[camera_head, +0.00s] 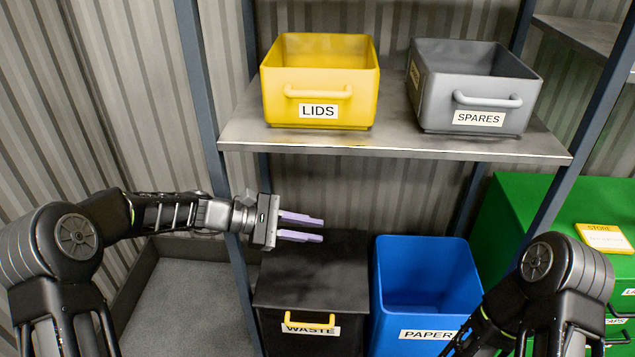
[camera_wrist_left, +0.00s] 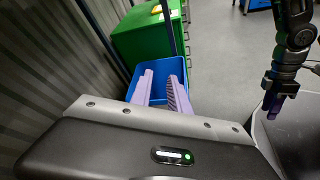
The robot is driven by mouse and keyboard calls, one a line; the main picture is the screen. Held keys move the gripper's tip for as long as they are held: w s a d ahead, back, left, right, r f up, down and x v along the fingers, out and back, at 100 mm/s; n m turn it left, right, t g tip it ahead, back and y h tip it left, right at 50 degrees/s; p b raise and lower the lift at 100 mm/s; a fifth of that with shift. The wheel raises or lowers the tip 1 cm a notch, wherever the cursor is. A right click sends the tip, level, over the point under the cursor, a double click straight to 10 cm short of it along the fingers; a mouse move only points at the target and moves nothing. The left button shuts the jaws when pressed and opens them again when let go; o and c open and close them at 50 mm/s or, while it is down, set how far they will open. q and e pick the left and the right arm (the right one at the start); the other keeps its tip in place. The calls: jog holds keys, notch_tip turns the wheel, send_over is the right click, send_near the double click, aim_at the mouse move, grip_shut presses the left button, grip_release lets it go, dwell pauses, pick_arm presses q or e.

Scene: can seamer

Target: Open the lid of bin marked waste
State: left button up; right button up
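The black waste bin (camera_head: 345,340) stands on the floor below the shelf, with a WASTE label on its front. Its flat black lid (camera_head: 312,272) is closed. A yellow handle (camera_head: 308,322) sits at the lid's front edge and partly covers the label. My left gripper (camera_head: 312,228) is above the back left of the lid, pointing right, apart from it and away from the handle. Its two lilac fingers are apart with nothing between them, as the left wrist view (camera_wrist_left: 162,88) also shows. My right gripper (camera_wrist_left: 272,105) shows small in the left wrist view; its finger gap is unclear.
An open blue paper bin (camera_head: 425,285) stands right of the waste bin. A green cabinet (camera_head: 520,210) is further right. The shelf (camera_head: 390,143) above holds a yellow lids bin (camera_head: 320,85) and a grey spares bin (camera_head: 470,90). A shelf post (camera_head: 215,130) stands left.

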pick_arm(q)
jog(key=s+a+f+m+y+p, duration=0.1)
jog(key=s+a+f+y, duration=0.15)
jog(key=f, duration=0.35)
jog(key=s+a+f+m+y+p, duration=0.1)
jog(key=s+f+m+y, duration=0.15)
jog(key=f, duration=0.45)
jog(key=s+a+f+m+y+p, duration=0.1)
jog(key=s+a+f+y, duration=0.15)
jog(key=f, duration=0.35)
jog(key=s+d+m+g+y+p, duration=0.1)
jog(key=s+m+p, duration=0.3)
jog(key=s, duration=0.7)
jog(key=s+d+f+m+y+p, duration=0.1)
jog(key=s+d+m+p, duration=0.2)
jog(key=s, duration=0.9)
jog(key=shift+s+d+f+m+g+p, duration=0.35)
jog(key=shift+m+p, duration=0.2)
jog(key=shift+p, duration=0.45)
jog(key=shift+w, duration=0.1)
jog(key=shift+c, duration=0.4)
